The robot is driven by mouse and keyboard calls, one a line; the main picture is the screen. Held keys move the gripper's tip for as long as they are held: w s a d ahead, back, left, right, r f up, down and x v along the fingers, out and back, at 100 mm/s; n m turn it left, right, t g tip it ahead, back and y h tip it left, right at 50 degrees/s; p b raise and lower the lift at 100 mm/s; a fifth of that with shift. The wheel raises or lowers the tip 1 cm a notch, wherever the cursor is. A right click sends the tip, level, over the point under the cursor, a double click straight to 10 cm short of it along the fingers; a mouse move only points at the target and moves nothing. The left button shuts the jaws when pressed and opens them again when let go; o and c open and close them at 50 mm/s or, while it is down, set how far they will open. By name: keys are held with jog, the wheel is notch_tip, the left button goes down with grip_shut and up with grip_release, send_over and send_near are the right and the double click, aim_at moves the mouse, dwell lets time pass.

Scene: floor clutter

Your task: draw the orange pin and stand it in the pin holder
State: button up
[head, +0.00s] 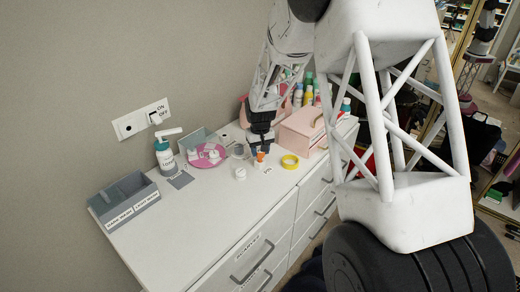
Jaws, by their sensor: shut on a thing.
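My gripper (260,147) points down over the dresser top, in the middle of the head view. It is shut on the orange pin (260,157), a small orange piece that shows just below the fingertips. The pin's upper part is hidden by the fingers. I cannot tell whether its lower end touches anything. Small white pieces (240,173) stand just in front and to the left, and a small greyish round piece (238,151) is to the left. I cannot tell which of these small things is the pin holder.
A yellow ring (290,161) lies right of the gripper, before a pink box (301,132). Left are a pink plate (207,156), a pump bottle (165,156) and a grey divided tray (124,204). Bottles (308,94) stand behind. The dresser's (190,239) front left top is clear.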

jog(key=shift+f, duration=1.05)
jog(key=o, duration=1.1)
jog(key=shift+r, duration=0.2)
jog(key=shift+r, duration=3.75)
